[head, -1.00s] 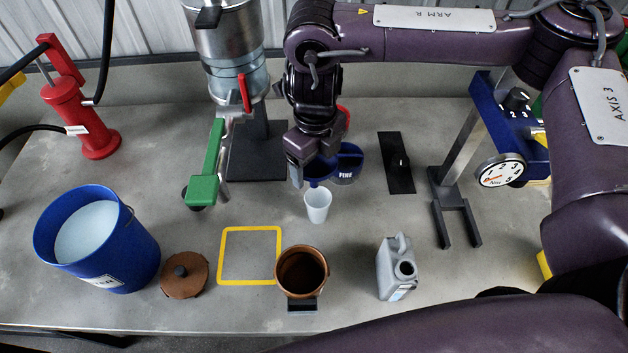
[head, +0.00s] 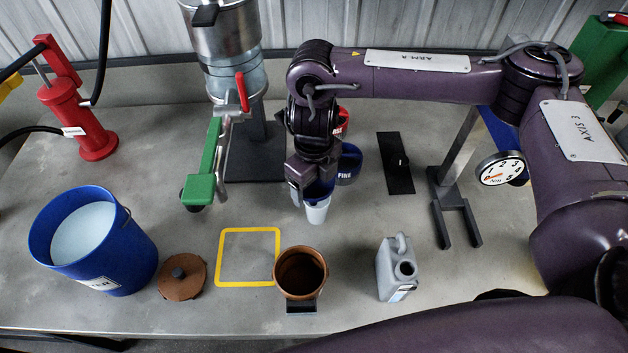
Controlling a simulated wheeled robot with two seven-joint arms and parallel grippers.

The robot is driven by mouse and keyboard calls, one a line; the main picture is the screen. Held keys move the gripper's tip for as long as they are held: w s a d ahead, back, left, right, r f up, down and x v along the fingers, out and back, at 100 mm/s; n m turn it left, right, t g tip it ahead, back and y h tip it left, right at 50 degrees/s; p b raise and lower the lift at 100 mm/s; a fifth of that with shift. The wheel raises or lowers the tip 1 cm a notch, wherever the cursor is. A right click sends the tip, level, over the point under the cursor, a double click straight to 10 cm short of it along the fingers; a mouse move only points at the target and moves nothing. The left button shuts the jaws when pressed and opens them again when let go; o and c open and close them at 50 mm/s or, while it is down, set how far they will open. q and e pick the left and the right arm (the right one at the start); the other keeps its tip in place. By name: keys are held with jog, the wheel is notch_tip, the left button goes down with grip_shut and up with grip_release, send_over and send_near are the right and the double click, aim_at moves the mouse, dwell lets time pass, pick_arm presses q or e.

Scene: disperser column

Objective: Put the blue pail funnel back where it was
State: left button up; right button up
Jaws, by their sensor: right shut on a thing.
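My right gripper (head: 308,178) points down over the middle of the bench, shut on a blue piece that I take to be the blue funnel (head: 321,190). Most of it is hidden by the gripper. Its lower edge overlaps the top of a small white cup (head: 317,212) in the picture; I cannot tell whether they touch. A blue vessel marked FINE (head: 346,172) stands just behind and to the right of the gripper. A red piece (head: 343,120) shows partly behind my wrist. My left gripper is not in view.
A blue bucket (head: 128,262), brown lid (head: 182,287), brown pot (head: 285,288) and grey jug (head: 388,272) stand along the front. A yellow square outline (head: 250,283) is empty. The steel disperser column (head: 232,80) with a green lever (head: 205,165) stands left of my gripper.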

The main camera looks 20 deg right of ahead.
aim_at(314, 186)
jog(key=shift+f, duration=0.4)
jog(key=o, duration=1)
jog(key=shift+c, duration=0.2)
jog(key=shift+r, duration=0.1)
notch_tip(314, 186, up, 13)
jog(key=shift+p, duration=0.4)
